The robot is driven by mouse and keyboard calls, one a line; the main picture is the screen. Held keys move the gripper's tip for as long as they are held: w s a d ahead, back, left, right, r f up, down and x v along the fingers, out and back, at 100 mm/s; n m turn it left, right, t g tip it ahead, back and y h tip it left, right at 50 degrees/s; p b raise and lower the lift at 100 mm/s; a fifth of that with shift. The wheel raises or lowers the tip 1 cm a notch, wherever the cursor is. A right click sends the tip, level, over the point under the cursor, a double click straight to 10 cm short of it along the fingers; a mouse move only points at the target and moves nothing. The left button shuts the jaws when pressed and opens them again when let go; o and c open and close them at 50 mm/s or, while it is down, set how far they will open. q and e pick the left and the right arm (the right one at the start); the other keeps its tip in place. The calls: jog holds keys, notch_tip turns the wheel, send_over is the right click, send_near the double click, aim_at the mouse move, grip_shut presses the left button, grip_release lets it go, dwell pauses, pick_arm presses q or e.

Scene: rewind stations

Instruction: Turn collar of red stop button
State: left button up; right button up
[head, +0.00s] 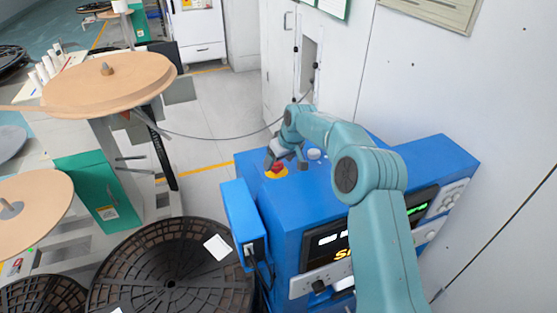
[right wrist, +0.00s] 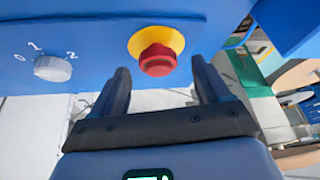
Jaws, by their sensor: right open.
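The red stop button (right wrist: 157,58) with its yellow collar (right wrist: 150,38) is on the blue machine top. It also shows small in the head view (head: 277,169), partly beside my right gripper (head: 285,155). In the right wrist view my right gripper (right wrist: 163,82) is open, with one finger on each side of the button and the button seen between and beyond the fingertips. I cannot tell whether the fingers touch it. My left gripper is not in view.
A white rotary knob (right wrist: 53,68) marked 0, 1, 2 sits left of the button in the wrist view. The blue machine (head: 290,225) has a lit display. Black reels (head: 170,275) and a wooden reel (head: 110,85) stand to the left. A white wall (head: 460,90) is close on the right.

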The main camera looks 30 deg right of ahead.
jog(key=shift+x, duration=1.1)
jog(key=shift+w+d+f, duration=0.1)
jog(key=shift+w+f, duration=0.05)
jog(key=shift+c, duration=0.2)
jog(key=shift+d, duration=0.1)
jog(key=c, duration=1)
